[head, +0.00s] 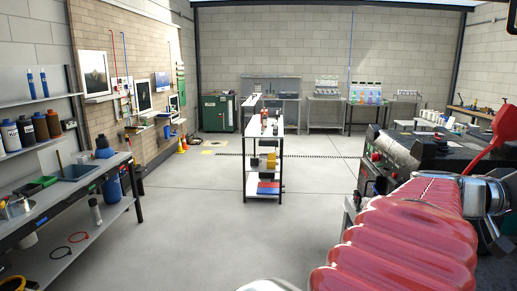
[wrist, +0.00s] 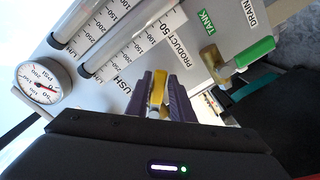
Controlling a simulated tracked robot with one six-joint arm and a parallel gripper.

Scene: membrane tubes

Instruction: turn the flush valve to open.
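In the wrist view, my gripper (wrist: 159,90) has two purple fingers, one on each side of a yellow valve handle (wrist: 158,90). The handle fills the gap between the fingertips, and the fingers look shut on it. A partly hidden label ending in "USH" (wrist: 128,82) is just left of the fingers, so this appears to be the flush valve. The valve's body is hidden behind the fingers and the dark gripper housing. My gripper cannot be made out in the head view.
Beside the handle are two clear flow tubes (wrist: 130,35), a pressure gauge (wrist: 43,83), and a green-handled valve (wrist: 254,52) by the "TANK" and "DRAIN" labels. In the head view, dark machinery (head: 440,152) stands close at right. A shelved trolley (head: 264,185) stands mid-room amid open floor.

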